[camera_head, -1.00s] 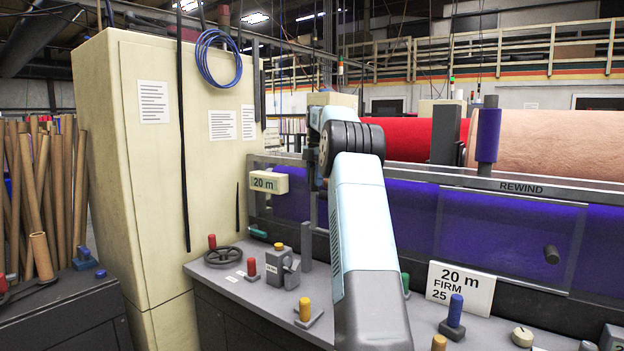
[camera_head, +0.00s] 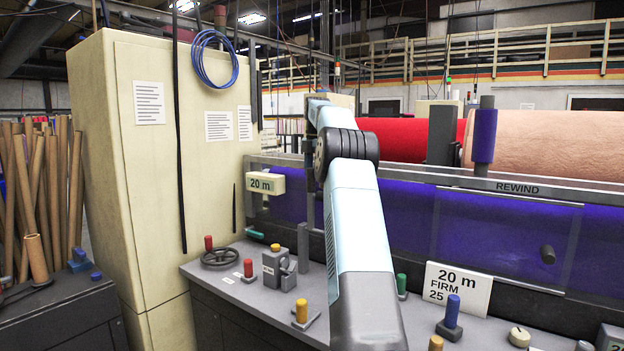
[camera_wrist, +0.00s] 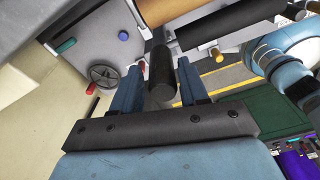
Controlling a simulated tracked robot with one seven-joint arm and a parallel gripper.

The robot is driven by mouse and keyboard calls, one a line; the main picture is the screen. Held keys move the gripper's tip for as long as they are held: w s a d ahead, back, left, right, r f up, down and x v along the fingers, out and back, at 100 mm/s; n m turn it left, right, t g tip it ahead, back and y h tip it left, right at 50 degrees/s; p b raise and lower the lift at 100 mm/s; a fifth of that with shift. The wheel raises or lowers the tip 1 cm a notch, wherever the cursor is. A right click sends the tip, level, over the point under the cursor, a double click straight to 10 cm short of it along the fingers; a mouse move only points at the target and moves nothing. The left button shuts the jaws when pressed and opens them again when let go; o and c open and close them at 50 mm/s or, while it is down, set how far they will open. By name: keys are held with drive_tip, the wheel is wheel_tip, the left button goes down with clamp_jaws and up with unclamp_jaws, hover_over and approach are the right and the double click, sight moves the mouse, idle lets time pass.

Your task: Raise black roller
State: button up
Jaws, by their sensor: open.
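The black roller (camera_wrist: 162,78) shows in the wrist view as a short dark cylinder. It lies between the two blue fingers of my gripper (camera_wrist: 158,68), which stand apart on either side of it. A gap shows on the left of the roller; on the right the finger is very close, and I cannot tell whether it touches. In the head view my own arm covers the fingers, and I cannot make out this roller there.
A grey console with a handwheel (camera_head: 222,257), a yellow-topped lever (camera_head: 301,311) and a green-topped lever (camera_head: 401,284) lies below. A tall cream cabinet (camera_head: 150,180) stands left. The purple felt (camera_head: 400,212) runs behind my arm. A 20 m FIRM sign (camera_head: 458,290) stands right.

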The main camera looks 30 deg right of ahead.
drive_tip(key=shift+d+r, duration=0.15)
drive_tip(key=shift+r, duration=1.8)
drive_tip(key=s+a+r+m+t+h, duration=0.1)
drive_tip(key=s+a+r+m, duration=0.15)
drive_tip(key=a, duration=0.45)
drive_tip(key=s+a+r+m, duration=0.2)
drive_tip(key=a+r, duration=0.2)
drive_tip(key=a, duration=0.3)
drive_tip(key=s+a+m+t, duration=0.1)
drive_tip(key=s+a+m, duration=0.4)
drive_tip(key=s+a, duration=0.6)
drive_tip(key=s+a+f+m+t, duration=0.1)
drive_tip(key=s+a+f+m, duration=0.2)
drive_tip(key=s+f, duration=0.3)
drive_tip(key=s+a+f+m+t, duration=0.1)
drive_tip(key=s+a+f+m, duration=0.2)
drive_tip(key=s, duration=1)
drive_tip(key=s+a+f+m+t, duration=0.1)
drive_tip(key=s+a+f+m, duration=0.3)
drive_tip(key=s+f, duration=0.6)
drive_tip(key=shift+s+a+t, duration=0.3)
drive_tip(key=shift+a+t, duration=0.1)
drive_tip(key=shift+s, duration=0.1)
